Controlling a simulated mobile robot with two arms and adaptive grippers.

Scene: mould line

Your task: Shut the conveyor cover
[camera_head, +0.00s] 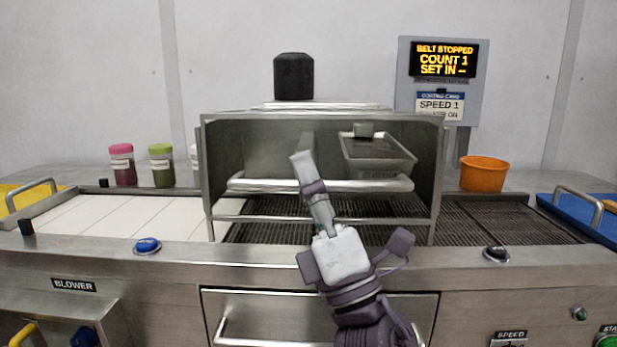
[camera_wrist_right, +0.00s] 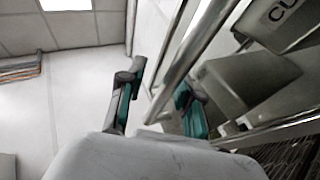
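The conveyor cover is part of the steel box housing (camera_head: 223,120) over the belt. A wide pale bar handle (camera_head: 250,185) runs across its front opening. The box's inside shows, with a grey mould tray (camera_head: 400,165) at the right. I cannot tell exactly how far the cover is open. My right gripper (camera_head: 303,160) points up in front of the handle and overlaps its middle. In the right wrist view its two teal-padded fingers (camera_wrist_right: 160,92) stand apart, with a steel bar (camera_wrist_right: 196,50) running between them; firm contact does not show. My left gripper is not in view.
A dark motor (camera_head: 294,77) stands on the housing. Pink and green jars (camera_head: 122,165) stand at left, an orange bowl (camera_head: 484,174) at right. A blue tray (camera_head: 565,210) lies far right. The display (camera_head: 443,60) reads "BELT STOPPED". A drawer (camera_head: 260,305) is below.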

